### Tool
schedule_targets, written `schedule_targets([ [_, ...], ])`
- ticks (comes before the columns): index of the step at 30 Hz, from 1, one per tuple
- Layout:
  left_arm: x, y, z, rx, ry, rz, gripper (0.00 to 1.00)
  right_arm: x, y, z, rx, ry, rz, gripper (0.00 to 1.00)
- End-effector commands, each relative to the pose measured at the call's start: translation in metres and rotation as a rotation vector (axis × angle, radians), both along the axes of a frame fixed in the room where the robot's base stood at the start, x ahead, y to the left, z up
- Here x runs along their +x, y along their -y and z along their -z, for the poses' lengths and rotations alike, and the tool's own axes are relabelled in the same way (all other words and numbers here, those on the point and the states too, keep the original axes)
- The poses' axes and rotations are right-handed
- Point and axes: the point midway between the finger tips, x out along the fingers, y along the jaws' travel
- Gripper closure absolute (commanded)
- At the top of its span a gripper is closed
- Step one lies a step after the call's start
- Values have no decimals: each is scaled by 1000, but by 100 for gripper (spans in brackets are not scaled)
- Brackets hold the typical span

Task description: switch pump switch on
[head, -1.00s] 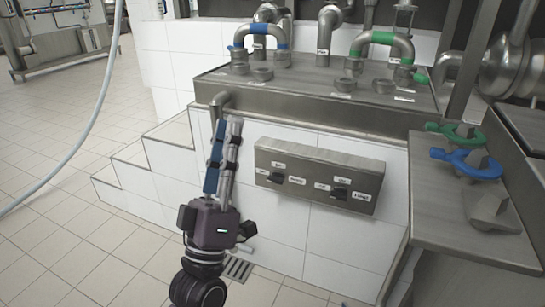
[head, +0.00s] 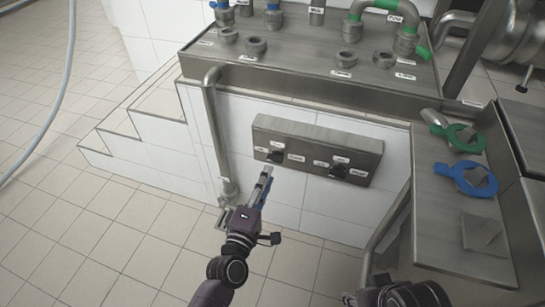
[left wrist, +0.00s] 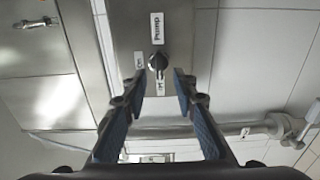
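The pump switch (head: 275,156) is a small black knob on the left part of a grey metal box on the white tiled wall. In the left wrist view the black knob (left wrist: 158,62) sits beside a "Pump" label, with small labels next to it; which one it points at is unclear. My left gripper (head: 267,171) is in front of and just below the switch. The wrist view shows its fingers (left wrist: 158,77) open and spread to either side below the knob, with nothing between them. Contact is not visible. Part of my right arm shows at the lower right; its fingers cannot be made out.
A second black knob (head: 338,171) is on the same box to the right. A vertical pipe (head: 214,135) stands left of it. A metal side table (head: 455,235) with green and blue ring tools is at right.

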Motion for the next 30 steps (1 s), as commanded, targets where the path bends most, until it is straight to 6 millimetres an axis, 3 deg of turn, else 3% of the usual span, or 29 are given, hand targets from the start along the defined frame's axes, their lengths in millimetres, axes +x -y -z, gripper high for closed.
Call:
schedule_targets([
  [9,48,15,0,1,4,-2,74,1,0,11,0,1,0,63],
  [22,59,19,-1,2,4,-1,74,0,0,12,0,1,0,63],
  [30,59,19,-1,2,4,-1,100,0,0,12,0,1,0,63],
])
